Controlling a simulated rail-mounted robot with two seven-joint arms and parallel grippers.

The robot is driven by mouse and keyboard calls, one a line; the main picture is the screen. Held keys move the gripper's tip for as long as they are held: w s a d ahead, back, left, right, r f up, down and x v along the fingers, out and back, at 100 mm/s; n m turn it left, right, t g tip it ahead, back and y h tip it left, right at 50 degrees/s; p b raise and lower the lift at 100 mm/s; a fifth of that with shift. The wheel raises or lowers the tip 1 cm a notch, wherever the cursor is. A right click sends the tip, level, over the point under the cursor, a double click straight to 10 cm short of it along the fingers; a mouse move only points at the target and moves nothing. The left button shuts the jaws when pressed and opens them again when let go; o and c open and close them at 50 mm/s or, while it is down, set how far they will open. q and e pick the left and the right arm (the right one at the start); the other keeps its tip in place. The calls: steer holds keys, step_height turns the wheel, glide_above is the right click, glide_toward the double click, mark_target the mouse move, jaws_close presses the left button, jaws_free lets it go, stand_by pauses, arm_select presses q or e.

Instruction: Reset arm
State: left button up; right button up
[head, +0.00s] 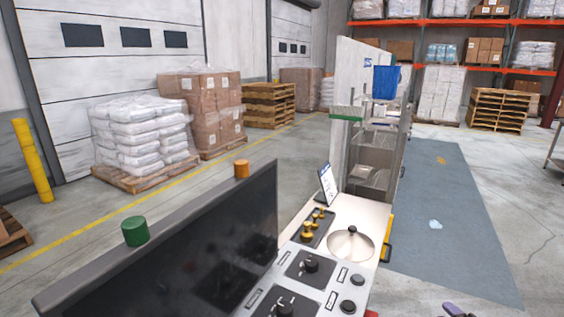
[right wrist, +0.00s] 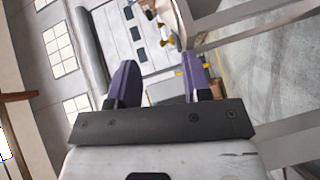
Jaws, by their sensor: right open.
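My right gripper (right wrist: 158,68) shows in the right wrist view with its two purple fingers spread apart. Nothing is between the fingers. In the head view only a small purple piece of it (head: 455,310) shows at the bottom edge, to the right of the bench; the rest is cut off. My left gripper is not in view.
A white bench (head: 365,214) carries a round metal pan (head: 351,244), a dark tray with brass weights (head: 309,230) and black knobs (head: 311,264). A dark panel (head: 190,250) stands at its left. A grey floor strip (head: 440,220) beyond is mostly clear.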

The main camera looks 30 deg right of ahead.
steer(key=s+a+f+m+g+h, duration=0.1)
steer(key=s+a+f+m+g, duration=0.4)
steer(key=a, duration=0.3)
steer(key=s+a+f+m+g+h, duration=0.1)
steer(key=s+a+f+m+g, duration=0.3)
steer(key=a+g, duration=0.35)
steer(key=s+a+y, duration=0.2)
steer(key=a+y, duration=0.6)
steer(key=a, duration=2.3)
step_height(320, 180, up, 38)
steer(key=p, duration=3.7)
steer(key=shift+w+a+m+t, duration=0.25)
steer(key=shift+a+m+t, duration=0.1)
steer(key=shift+a+m, duration=0.05)
